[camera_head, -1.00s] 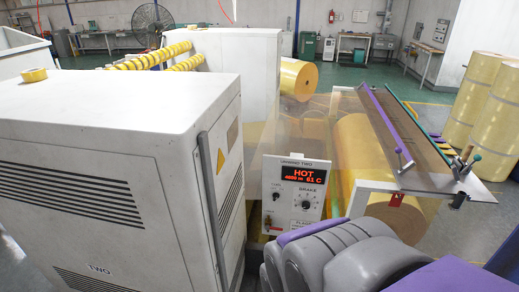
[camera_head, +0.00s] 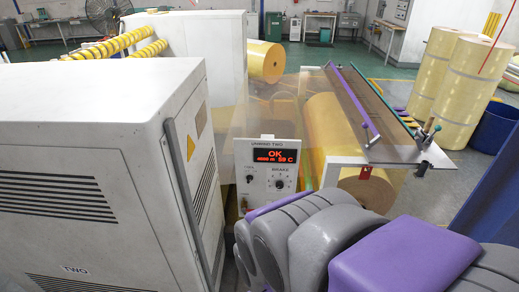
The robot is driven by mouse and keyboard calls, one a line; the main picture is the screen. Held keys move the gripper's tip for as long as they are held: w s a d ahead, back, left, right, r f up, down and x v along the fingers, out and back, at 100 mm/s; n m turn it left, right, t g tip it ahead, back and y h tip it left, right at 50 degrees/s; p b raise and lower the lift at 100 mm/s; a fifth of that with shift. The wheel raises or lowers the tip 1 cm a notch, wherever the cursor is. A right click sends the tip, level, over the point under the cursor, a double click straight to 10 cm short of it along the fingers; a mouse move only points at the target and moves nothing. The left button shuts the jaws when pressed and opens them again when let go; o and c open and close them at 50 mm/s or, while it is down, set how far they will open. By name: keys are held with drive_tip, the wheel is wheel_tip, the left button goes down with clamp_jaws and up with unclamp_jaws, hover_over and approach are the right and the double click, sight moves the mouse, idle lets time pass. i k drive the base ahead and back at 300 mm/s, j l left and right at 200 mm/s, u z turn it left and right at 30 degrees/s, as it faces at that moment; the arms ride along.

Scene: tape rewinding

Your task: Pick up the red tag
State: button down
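A small red tag (camera_head: 366,173) hangs at the front end of the unwinding machine, just below the white end piece under the brown sloped table (camera_head: 370,110). A large yellow roll (camera_head: 330,135) lies behind and beside it. My grey and purple arm fills the lower right of the view, in front of and below the tag. My gripper's fingers do not show. The control panel (camera_head: 268,178) left of the tag reads OK in red, with a temperature near 59 C.
A large white cabinet (camera_head: 90,110) marked TWO fills the left. Yellow rolls (camera_head: 470,80) stand at the right beside a blue bin (camera_head: 497,127). A purple bar (camera_head: 350,100) and a green bar (camera_head: 385,97) run along the table. Open floor shows behind and right of the table.

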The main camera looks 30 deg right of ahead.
sight(364, 175)
drive_tip(key=z, duration=1.75)
drive_tip(key=i+l+u, duration=0.15)
drive_tip(key=i+u, duration=0.25)
drive_tip(key=i+l+u, duration=0.2)
drive_tip(key=u, duration=0.15)
drive_tip(key=i+l+u, duration=0.4)
drive_tip(key=k+j, duration=0.05)
drive_tip(key=k, duration=0.05)
